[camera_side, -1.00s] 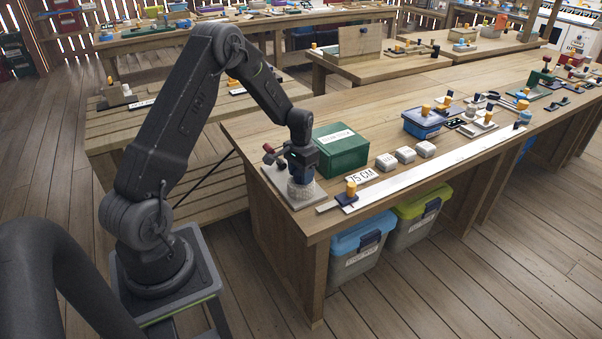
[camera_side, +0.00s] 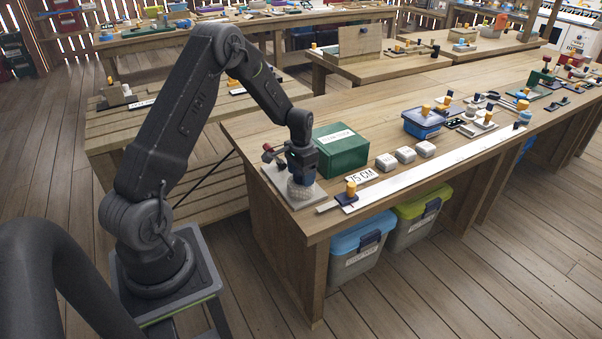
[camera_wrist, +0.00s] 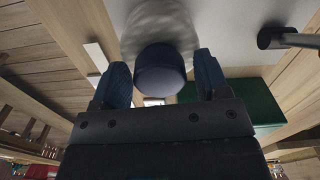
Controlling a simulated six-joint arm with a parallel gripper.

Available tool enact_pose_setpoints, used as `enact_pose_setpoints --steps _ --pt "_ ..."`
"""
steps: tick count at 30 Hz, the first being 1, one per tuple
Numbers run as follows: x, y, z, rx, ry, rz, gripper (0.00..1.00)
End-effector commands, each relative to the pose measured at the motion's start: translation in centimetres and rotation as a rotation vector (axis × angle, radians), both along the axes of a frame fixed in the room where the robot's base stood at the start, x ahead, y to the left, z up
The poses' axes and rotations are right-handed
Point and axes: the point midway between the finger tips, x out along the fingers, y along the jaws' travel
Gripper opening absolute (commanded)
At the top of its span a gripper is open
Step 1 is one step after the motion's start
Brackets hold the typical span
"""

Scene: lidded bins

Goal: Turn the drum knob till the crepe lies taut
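The dark blue drum knob (camera_wrist: 160,72) stands between the two blue fingers of my gripper (camera_wrist: 163,78) in the wrist view. A narrow gap shows at the right finger, and the left finger is very close to the knob; the fingers look open around it. The pale, glossy crepe-covered drum (camera_wrist: 155,22) lies beyond the knob, with blotchy light and dark patches. In the side view my gripper (camera_side: 303,172) points down over the drum (camera_side: 303,191), on a grey plate (camera_side: 283,190) at the bench's near left corner. It hides most of the knob there.
A green box (camera_side: 342,152) stands close right of my gripper. A dark-red-ended lever (camera_side: 269,150) is on the plate's far left side. A white rail (camera_side: 440,165) with an orange-topped slider (camera_side: 350,190) runs along the front edge, with white blocks (camera_side: 405,155) behind it.

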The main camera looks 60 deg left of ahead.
Motion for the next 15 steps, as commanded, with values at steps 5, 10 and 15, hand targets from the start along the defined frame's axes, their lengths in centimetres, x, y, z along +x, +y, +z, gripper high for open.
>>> enact_pose_setpoints --steps 5,10,15 --pt "0.0 0.0 0.0 0.000 0.001 0.000 0.75" --pt "0.0 0.0 0.2 0.000 0.000 0.000 0.75" --pt "0.1 0.0 2.2 0.002 -0.003 0.000 0.75"
